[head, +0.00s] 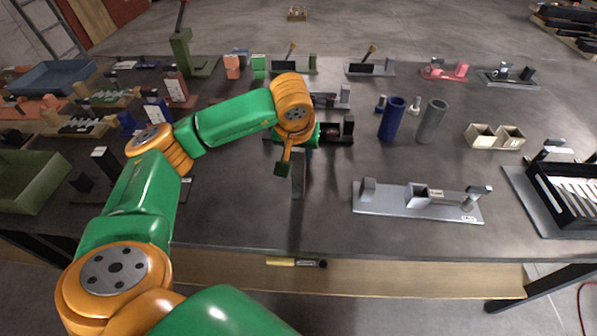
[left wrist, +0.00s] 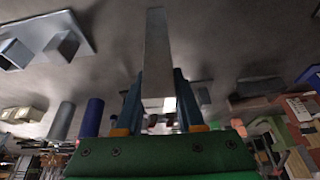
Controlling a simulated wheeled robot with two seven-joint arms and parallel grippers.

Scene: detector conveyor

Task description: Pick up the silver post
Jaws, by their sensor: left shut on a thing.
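The silver post (head: 298,181) is a long, flat-sided grey bar, seen below my left gripper (head: 289,168) near the middle of the table in the head view. In the left wrist view the silver post (left wrist: 157,55) runs away from between the two blue fingers of my left gripper (left wrist: 157,98), which is shut on it. The post hangs roughly upright in the head view. I cannot tell whether its lower end touches the table. The gripper hides part of its upper end. My right gripper is not in view.
A grey fixture plate (head: 400,207) with a block and an open box lies to the right. A blue cylinder (head: 392,119) and a grey cylinder (head: 431,121) stand behind it. A black rack (head: 566,205) is far right, a green tray (head: 30,185) far left. The front table is mostly clear.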

